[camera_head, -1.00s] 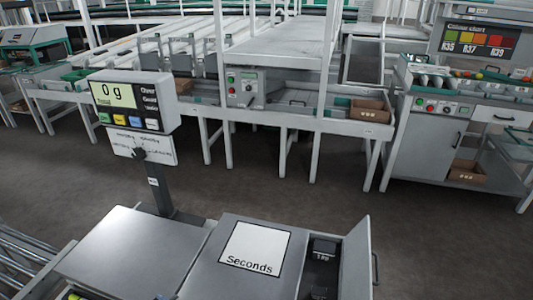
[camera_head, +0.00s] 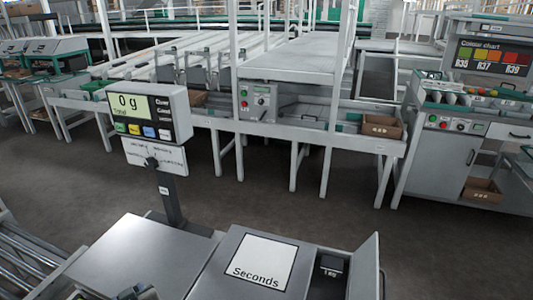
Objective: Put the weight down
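A black block-shaped weight marked 1 kg (camera_head: 331,266) sits in the open compartment (camera_head: 362,268) to the right of the Seconds card. The scale's display (camera_head: 130,107) reads 0 g on its post. The bare metal scale plate (camera_head: 150,258) lies below it, and nothing stands on the visible part. Neither of my grippers can be made out. Small dark shapes at the bottom edge, by the plate, are too cut off to identify.
A white Seconds card (camera_head: 262,262) lies on the grey top beside the plate. A roller conveyor (camera_head: 25,265) is at the lower left. Open floor (camera_head: 300,215) separates this station from the sorting line, with a cardboard box (camera_head: 382,126) and a colour chart (camera_head: 492,57) behind.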

